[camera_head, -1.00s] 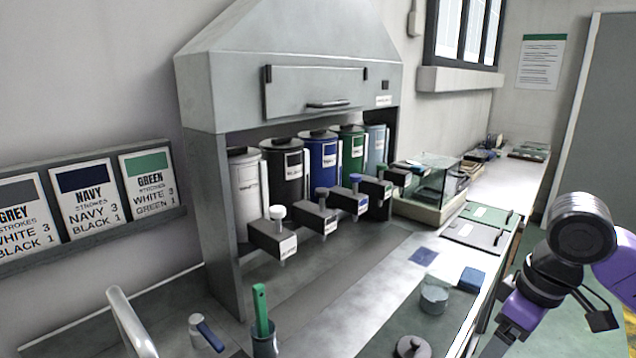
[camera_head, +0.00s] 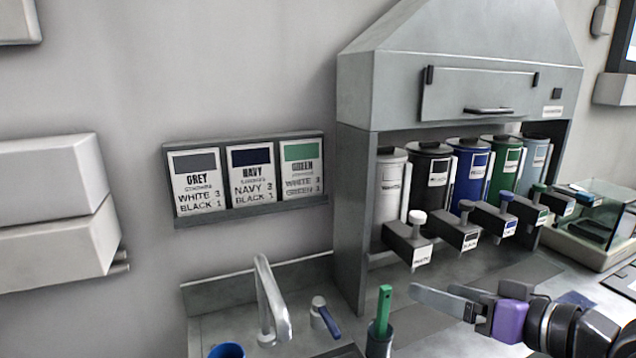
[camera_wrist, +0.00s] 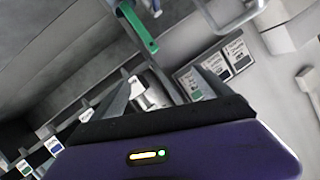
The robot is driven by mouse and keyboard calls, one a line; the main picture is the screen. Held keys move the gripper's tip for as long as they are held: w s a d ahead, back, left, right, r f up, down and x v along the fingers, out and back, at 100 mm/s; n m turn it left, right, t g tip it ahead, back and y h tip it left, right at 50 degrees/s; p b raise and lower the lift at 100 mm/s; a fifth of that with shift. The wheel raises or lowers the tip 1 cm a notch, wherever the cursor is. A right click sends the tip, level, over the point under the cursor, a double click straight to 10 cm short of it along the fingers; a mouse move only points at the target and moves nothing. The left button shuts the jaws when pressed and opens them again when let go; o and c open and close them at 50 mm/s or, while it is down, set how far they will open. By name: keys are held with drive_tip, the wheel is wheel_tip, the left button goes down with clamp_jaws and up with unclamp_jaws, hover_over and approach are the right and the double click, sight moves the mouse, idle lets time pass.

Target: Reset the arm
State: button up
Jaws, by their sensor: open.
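My gripper (camera_head: 432,291) shows at the lower right of the head view, over the counter in front of the paint dispensers. Its purple body and two grey fingers point left, with a gap between the fingers and nothing held. In the wrist view my gripper (camera_wrist: 162,80) shows its two fingers apart above the purple housing. The arm behind it is dark and runs off the right edge of the head view.
A green-handled tool (camera_head: 384,312) stands in a cup left of my gripper. A tap (camera_head: 271,300) and sink lie further left. Several canisters, including a white one (camera_head: 390,190), stand under the hood (camera_head: 455,95). Recipe cards (camera_head: 250,175) hang on the wall.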

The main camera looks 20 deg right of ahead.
drive_tip(key=s+a+f+m+t+h, duration=0.35)
drive_tip(key=a+f+m, duration=0.4)
drive_tip(key=a, duration=0.35)
drive_tip(key=s+a+f, duration=0.1)
drive_tip(key=s+f, duration=0.2)
drive_tip(key=s, duration=0.2)
drive_tip(key=s+a+f+n+g+h, duration=0.1)
drive_tip(key=s+f, duration=0.3)
drive_tip(key=s, duration=0.2)
drive_tip(key=s+a+f+n+g+h, duration=0.1)
drive_tip(key=s+f, duration=0.3)
drive_tip(key=s, duration=0.1)
drive_tip(key=shift+s+h, duration=0.25)
drive_tip(key=shift+s, duration=0.1)
drive_tip(key=s+d+n+y, duration=0.1)
drive_tip(key=s+n, duration=0.6)
drive_tip(key=s, duration=0.5)
drive_tip(key=shift+d+r+g+y, duration=0.15)
drive_tip(key=shift+r+g+y, duration=0.1)
drive_tip(key=shift+g+y, duration=0.15)
